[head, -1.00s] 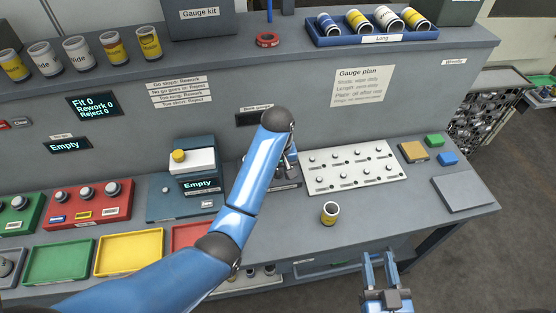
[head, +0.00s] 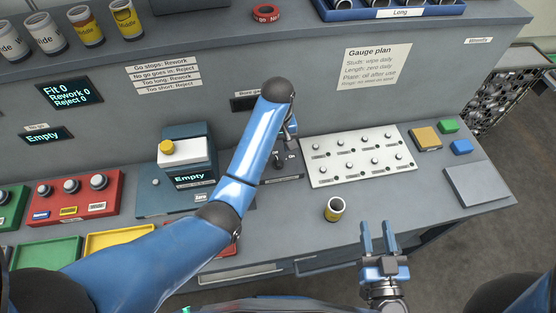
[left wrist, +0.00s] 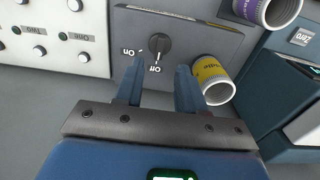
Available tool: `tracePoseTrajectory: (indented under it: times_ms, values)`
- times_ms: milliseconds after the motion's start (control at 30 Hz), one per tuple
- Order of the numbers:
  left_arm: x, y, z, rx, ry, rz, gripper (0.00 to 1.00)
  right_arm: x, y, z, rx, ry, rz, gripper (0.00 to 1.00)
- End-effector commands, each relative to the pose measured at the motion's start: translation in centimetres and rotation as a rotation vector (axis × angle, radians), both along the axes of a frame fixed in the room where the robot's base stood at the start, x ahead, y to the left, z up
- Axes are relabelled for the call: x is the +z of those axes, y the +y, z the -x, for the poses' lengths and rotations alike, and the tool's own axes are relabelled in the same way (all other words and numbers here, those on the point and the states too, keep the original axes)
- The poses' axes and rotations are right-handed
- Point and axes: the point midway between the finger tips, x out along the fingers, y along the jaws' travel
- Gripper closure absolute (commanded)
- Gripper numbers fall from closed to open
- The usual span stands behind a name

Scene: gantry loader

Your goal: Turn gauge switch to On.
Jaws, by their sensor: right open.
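The gauge switch is a dark round knob (left wrist: 160,47) on a grey panel, with "On" and "Off" labels that appear upside down in the left wrist view. The knob's mark seems to point toward "Off". In the head view the switch panel (head: 283,180) shows partly behind my left arm. My left gripper (left wrist: 158,85) is open, its two fingers apart and empty, just short of the knob and pointing at the panel. In the head view it is mostly hidden by my forearm. My right gripper (head: 379,238) is open and empty in front of the bench's front edge.
A white stud board (head: 350,174) lies right of the switch, and a box reading "Empty" (head: 188,175) stands left. A yellow-banded cup (head: 334,209) stands near the front edge, with clear bench around it.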

Motion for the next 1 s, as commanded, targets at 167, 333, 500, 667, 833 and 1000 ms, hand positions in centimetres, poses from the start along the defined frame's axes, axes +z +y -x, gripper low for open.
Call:
tracePoseTrajectory:
  times_ms: [167,333,500,667,833,1000]
  values:
    - [-3.0,0.1,0.1,0.0,0.007,-0.003,0.61,0.9,0.0,0.0,0.0,-0.003,0.0,0.57]
    - [-5.3,0.1,0.1,0.0,0.007,-0.003,0.61,1.1,0.0,0.0,0.0,-0.003,0.0,0.57]
    - [-6.6,0.1,0.1,0.0,0.005,-0.002,0.61,1.3,0.0,0.0,0.0,-0.003,0.0,0.57]
    - [-7.1,0.1,0.1,0.0,0.003,-0.001,0.61,1.3,0.0,0.0,0.0,-0.003,0.0,0.57]
    - [-7.1,0.1,0.1,0.0,0.002,-0.002,0.61,1.3,0.0,0.0,0.0,-0.003,0.0,0.57]
    - [-7.1,0.1,0.1,0.0,0.003,-0.001,0.78,1.3,0.0,0.0,0.0,-0.003,0.0,0.57]
